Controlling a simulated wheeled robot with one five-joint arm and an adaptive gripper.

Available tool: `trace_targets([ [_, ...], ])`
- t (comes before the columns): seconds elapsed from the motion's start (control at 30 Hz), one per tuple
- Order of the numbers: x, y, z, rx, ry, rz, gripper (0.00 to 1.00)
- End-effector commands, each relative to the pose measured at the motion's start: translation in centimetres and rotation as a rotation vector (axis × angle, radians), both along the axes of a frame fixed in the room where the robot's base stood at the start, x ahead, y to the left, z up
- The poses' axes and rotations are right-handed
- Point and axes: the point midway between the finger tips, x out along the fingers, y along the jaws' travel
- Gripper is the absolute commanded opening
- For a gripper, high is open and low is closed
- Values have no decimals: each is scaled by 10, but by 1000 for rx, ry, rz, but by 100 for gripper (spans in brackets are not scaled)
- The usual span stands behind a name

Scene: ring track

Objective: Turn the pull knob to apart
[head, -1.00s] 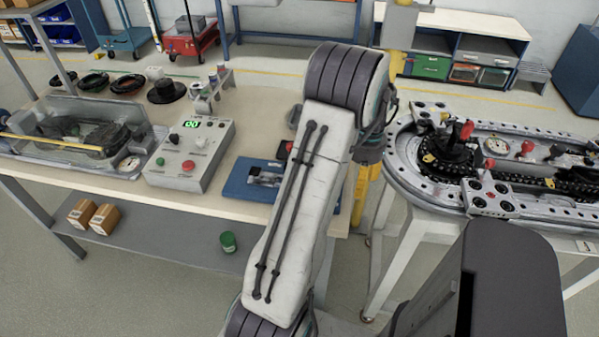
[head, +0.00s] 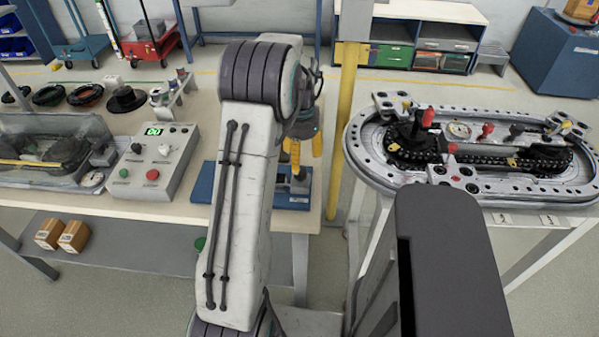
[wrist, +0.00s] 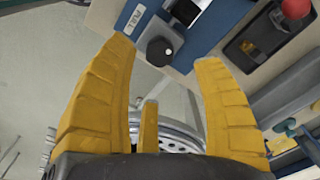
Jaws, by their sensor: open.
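The pull knob (wrist: 160,50) is a dark round knob with a white dot, beside a white label reading PULL, in the wrist view. It shows between the yellow fingertips of my gripper (wrist: 165,51), which are spread apart with nothing between them that they touch visibly. How far the knob lies beyond the tips I cannot tell. In the head view my gripper (head: 293,164) points down by the blue base (head: 203,188) at the right end of the workbench. My arm hides part of this base, and I cannot pick out the knob there.
A control box (head: 178,180) with a green display and a red button stands on the workbench (head: 145,98). A grey ring track (head: 365,160) with a chain stands at right. A yellow post (head: 346,95) rises between them. A red ball (wrist: 294,8) shows in the wrist view.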

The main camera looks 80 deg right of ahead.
Motion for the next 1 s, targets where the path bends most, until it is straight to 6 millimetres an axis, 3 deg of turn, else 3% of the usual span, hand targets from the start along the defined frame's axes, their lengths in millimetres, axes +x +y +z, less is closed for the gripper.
trace_targets([
  [0.5,0,1,-58,4,0,-2,61],
  [1.0,0,1,-67,1,0,-2,63],
])
